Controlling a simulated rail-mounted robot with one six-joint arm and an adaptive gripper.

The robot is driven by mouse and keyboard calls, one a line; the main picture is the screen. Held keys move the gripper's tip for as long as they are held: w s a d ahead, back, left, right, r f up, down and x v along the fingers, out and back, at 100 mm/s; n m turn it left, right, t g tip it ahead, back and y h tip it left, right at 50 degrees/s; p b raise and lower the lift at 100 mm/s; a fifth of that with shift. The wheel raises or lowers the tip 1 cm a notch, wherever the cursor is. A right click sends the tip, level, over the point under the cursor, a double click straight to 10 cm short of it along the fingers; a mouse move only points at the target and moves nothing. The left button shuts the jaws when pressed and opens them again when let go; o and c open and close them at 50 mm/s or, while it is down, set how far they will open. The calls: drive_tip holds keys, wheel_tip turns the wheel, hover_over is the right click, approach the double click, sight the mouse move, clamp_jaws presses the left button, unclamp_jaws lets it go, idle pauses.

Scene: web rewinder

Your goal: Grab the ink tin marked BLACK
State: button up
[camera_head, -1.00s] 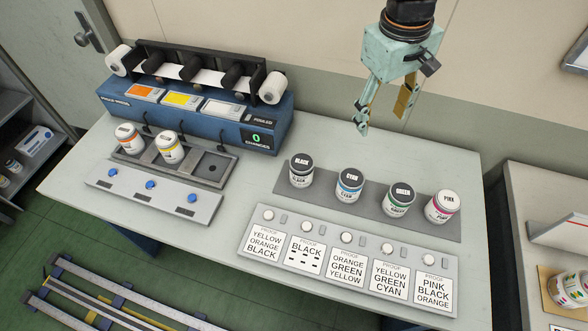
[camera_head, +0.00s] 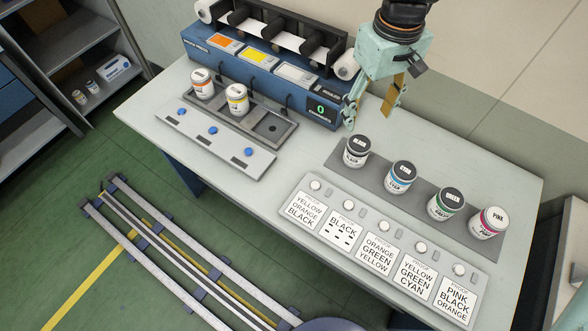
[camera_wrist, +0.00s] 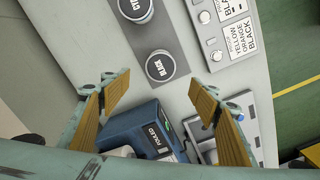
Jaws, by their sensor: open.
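The ink tin marked BLACK (camera_head: 357,151) is a white-bodied tin with a black lid, upright at the left end of the grey mat (camera_head: 379,174). In the wrist view its lid (camera_wrist: 160,66) shows from above, ahead of and between my fingers. My gripper (camera_head: 369,121) is open and empty, above the table behind the BLACK tin and apart from it. In the wrist view the two fingers of my gripper (camera_wrist: 160,96) are spread wide. The CYAN tin (camera_head: 400,178), GREEN tin (camera_head: 445,204) and PINK tin (camera_head: 488,223) stand in a row to its right.
The blue rewinder (camera_head: 262,72) stands close to the left of my gripper. A holder (camera_head: 271,127) beside it carries two tins, with its right place empty. A panel of proof cards (camera_head: 380,243) lies in front of the tin row. Clear table lies between holder and mat.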

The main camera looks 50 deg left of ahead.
sight(360, 143)
drive_tip(key=shift+s+f, duration=0.1)
drive_tip(key=shift+f+b, duration=0.6)
drive_tip(key=shift+f, duration=3.65)
drive_tip(key=shift+d+f+b, duration=0.15)
drive_tip(key=shift+f+b, duration=0.35)
drive_tip(key=shift+f, duration=2.1)
drive_tip(key=shift+c, duration=0.6)
drive_tip(key=c, duration=1.1)
